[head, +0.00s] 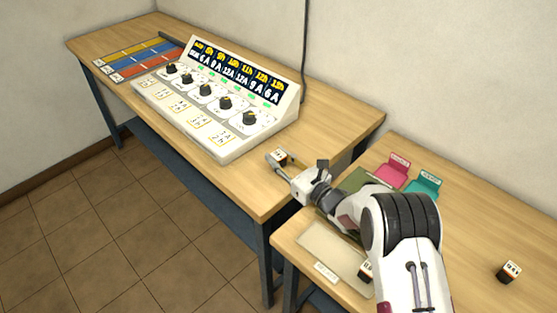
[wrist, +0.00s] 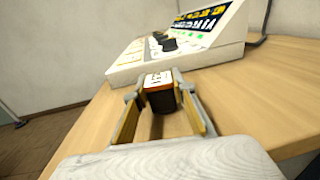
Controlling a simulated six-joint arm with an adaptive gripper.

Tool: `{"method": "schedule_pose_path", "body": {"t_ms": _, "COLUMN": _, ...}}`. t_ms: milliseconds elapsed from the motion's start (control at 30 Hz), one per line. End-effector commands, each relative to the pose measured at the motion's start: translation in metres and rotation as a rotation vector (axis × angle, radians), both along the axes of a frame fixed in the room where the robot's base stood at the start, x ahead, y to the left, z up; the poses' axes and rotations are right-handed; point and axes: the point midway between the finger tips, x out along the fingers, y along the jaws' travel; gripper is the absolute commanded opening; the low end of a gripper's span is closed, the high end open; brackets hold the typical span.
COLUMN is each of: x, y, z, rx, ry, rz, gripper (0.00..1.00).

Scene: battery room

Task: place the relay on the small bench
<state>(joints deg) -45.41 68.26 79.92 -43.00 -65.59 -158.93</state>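A small dark block with a white printed top, seemingly a relay (head: 279,156), is near the front right corner of the long bench (head: 335,122). In the wrist view the relay (wrist: 160,95) lies between the far ends of my fingers. My gripper (head: 283,166) reaches low over the bench from the right. In the wrist view my gripper (wrist: 159,98) looks open around the relay, with narrow gaps at its sides; firm contact cannot be made out. The smaller bench (head: 465,255) is at the right, partly hidden by my arm.
A sloped console (head: 220,98) with knobs stands behind the relay. Coloured strips (head: 140,58) lie at the far left. The smaller bench holds a cream mat (head: 325,245), pink (head: 391,175) and teal (head: 422,187) holders, and similar blocks (head: 366,270) (head: 508,271). Its right part has free room.

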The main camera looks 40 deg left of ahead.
Motion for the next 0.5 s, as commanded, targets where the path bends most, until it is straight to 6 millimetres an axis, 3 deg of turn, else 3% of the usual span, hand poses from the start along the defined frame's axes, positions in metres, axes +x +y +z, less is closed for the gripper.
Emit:
{"method": "schedule_pose_path", "body": {"t_ms": 167, "x": 0.0, "y": 0.0, "z": 0.0004, "rx": 0.0, "ry": 0.0, "rz": 0.0, "gripper": 0.0}}
{"method": "schedule_pose_path", "body": {"t_ms": 500, "x": 0.0001, "y": 0.0001, "z": 0.0028, "rx": 0.001, "ry": -0.001, "rz": 0.0, "gripper": 0.0}}
